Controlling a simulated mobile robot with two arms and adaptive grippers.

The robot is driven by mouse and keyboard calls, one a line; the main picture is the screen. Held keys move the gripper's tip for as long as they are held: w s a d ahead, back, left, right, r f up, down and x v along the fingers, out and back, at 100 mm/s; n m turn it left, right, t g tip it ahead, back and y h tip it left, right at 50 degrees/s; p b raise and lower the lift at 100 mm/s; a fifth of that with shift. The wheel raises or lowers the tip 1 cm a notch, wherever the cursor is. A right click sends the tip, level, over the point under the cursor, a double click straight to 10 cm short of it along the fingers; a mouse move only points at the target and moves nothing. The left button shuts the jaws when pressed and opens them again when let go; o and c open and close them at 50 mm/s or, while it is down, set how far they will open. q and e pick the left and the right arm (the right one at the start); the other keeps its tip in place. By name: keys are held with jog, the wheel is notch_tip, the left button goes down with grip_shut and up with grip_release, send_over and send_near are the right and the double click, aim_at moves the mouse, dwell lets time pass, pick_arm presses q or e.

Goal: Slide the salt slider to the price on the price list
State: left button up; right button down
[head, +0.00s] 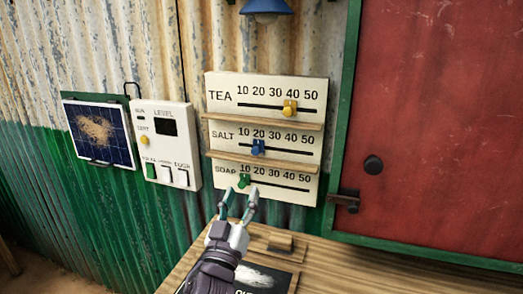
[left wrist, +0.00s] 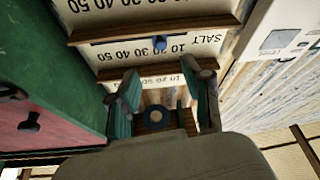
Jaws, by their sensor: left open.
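The salt slider (head: 258,147) is a blue knob on the middle row of a cream price board (head: 222,90), close to the 20 mark. In the left wrist view, which shows the board upside down, the blue knob (left wrist: 159,43) stands beyond the fingers. My left gripper (head: 242,192) is open and empty, in front of the board's lower row and below the salt slider. Its two spread fingers also show in the left wrist view (left wrist: 168,84). I cannot make out a readable price list. My right gripper is not in view.
The yellow tea slider (head: 289,108) is near 40; the green soap slider (head: 243,180) is near 10, by my fingertips. Wooden ledges (head: 265,122) divide the rows. A switch box (head: 162,150) hangs left. A dark board (head: 262,280) with cut-off lettering lies on the wooden counter (head: 340,270).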

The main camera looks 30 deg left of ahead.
aim_at(255, 153)
pick_arm(q)
jog(key=p+x, duration=0.1)
jog(key=x, duration=0.3)
jog(key=p+x, duration=0.1)
jog(key=x, duration=0.2)
jog(key=p+x, duration=0.1)
jog(key=x, duration=0.3)
jog(key=shift+w+a+r, duration=0.15)
jog(key=shift+r, duration=0.25)
jog(key=shift+w+a+r, duration=0.1)
jog(key=shift+w+a, duration=0.1)
jog(key=shift+w, duration=0.45)
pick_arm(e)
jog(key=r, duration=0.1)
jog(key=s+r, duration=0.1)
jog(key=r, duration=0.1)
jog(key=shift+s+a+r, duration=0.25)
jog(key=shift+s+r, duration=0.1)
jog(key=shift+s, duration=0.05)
pick_arm(q)
jog(key=shift+c, duration=0.3)
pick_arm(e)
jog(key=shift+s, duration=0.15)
pick_arm(q)
grip_shut()
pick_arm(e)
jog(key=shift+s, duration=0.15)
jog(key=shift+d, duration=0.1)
